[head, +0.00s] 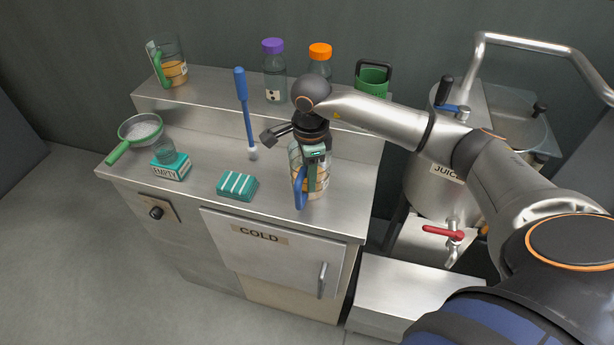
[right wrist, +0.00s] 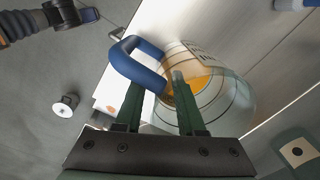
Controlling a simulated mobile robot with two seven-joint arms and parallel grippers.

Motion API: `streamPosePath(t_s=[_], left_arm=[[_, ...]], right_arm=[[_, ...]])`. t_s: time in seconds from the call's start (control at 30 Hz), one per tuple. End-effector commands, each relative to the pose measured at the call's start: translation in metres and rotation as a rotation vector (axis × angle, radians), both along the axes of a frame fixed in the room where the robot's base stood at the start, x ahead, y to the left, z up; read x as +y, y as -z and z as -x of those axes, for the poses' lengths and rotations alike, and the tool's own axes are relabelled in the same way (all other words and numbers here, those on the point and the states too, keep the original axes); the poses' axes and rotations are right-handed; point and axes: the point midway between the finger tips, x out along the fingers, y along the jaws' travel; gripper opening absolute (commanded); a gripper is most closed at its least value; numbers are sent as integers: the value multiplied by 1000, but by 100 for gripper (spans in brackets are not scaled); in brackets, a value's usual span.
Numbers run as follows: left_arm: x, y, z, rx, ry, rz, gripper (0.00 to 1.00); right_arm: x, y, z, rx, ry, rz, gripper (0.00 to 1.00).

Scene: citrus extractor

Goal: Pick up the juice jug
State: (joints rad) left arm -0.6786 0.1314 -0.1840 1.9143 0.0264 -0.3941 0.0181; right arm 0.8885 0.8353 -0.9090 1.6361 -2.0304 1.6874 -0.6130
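A clear jug with a blue handle (head: 300,190), orange contents and a pale label stands upright on the steel counter near its right end. In the right wrist view the jug (right wrist: 235,98) fills the middle, its blue handle (right wrist: 128,62) to the left. I cannot read its label. My right gripper (head: 314,152) is over the jug from above, fingers pointing down. In the right wrist view its two green fingers (right wrist: 156,84) are apart at the handle side of the jug; I cannot tell whether they touch it. My left gripper is not in view.
On the counter are a teal sponge (head: 237,186), a teal box marked EMPTY (head: 171,168) and a green strainer (head: 140,128). A blue brush (head: 246,112) stands behind. The raised shelf holds a green-handled jug (head: 172,68), two bottles (head: 275,82) and a green container (head: 372,80).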

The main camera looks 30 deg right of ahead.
Motion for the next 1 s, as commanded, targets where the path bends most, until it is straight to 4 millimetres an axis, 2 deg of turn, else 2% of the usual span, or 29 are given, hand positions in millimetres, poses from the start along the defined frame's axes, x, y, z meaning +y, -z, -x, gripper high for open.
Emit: streamPosePath(t_s=[0.17, 0.5, 1.0], left_arm=[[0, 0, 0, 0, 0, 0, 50], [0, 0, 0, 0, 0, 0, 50], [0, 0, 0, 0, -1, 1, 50]], right_arm=[[0, 0, 0, 0, 0, 0, 36], [0, 0, 0, 0, 0, 0, 0], [0, 0, 0, 1, 0, 0, 0]])
